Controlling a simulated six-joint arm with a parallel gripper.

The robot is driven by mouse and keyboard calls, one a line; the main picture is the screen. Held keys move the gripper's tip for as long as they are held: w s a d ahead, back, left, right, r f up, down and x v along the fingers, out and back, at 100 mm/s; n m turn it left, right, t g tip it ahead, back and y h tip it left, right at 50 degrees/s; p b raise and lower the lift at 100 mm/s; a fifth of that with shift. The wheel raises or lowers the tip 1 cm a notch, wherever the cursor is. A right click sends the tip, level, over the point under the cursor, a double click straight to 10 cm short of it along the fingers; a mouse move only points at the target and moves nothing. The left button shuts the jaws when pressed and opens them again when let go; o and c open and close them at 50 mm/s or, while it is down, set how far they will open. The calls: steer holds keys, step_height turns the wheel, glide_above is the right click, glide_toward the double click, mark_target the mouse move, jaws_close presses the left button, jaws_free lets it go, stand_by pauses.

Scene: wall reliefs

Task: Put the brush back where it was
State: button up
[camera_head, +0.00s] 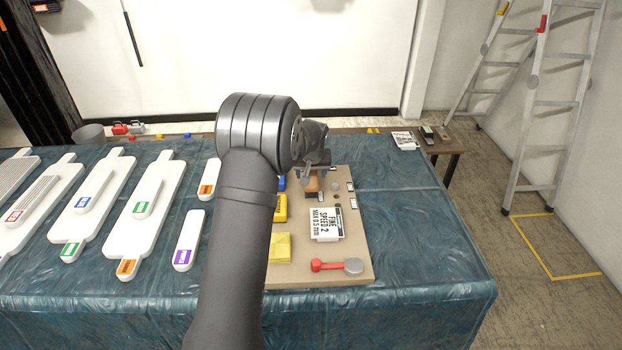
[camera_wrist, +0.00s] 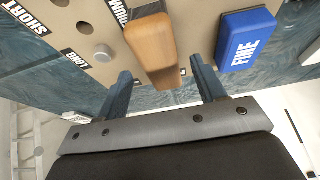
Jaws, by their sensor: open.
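A brown wooden block (camera_wrist: 152,45), which looks like the brush's body, stands out from the tan board in the wrist view. No bristles show there. In the head view the wooden block (camera_head: 312,186) is near the board's far edge, partly hidden by my arm. My gripper (camera_wrist: 161,67) is open, with one finger on each side of the block's near end in the wrist view. I cannot tell whether the fingers touch it. In the head view my gripper (camera_head: 318,166) is at the board's far end, partly hidden.
The tan board (camera_head: 347,250) lies on the blue-covered table (camera_head: 430,240). A blue "FINE" block (camera_wrist: 247,40) is right of the wooden block. Yellow blocks (camera_head: 279,247), a "FINE SPEED 2" box (camera_head: 325,224) and a red-handled tool (camera_head: 335,266) are on the board. White trowels lie left.

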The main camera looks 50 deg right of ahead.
mark_target(311, 175)
steer(key=v, duration=0.7)
steer(key=shift+f, duration=0.1)
steer(key=x, duration=1.2)
steer(key=shift+f, duration=0.2)
steer(key=shift+r, duration=1.25)
steer(key=shift+f, duration=0.1)
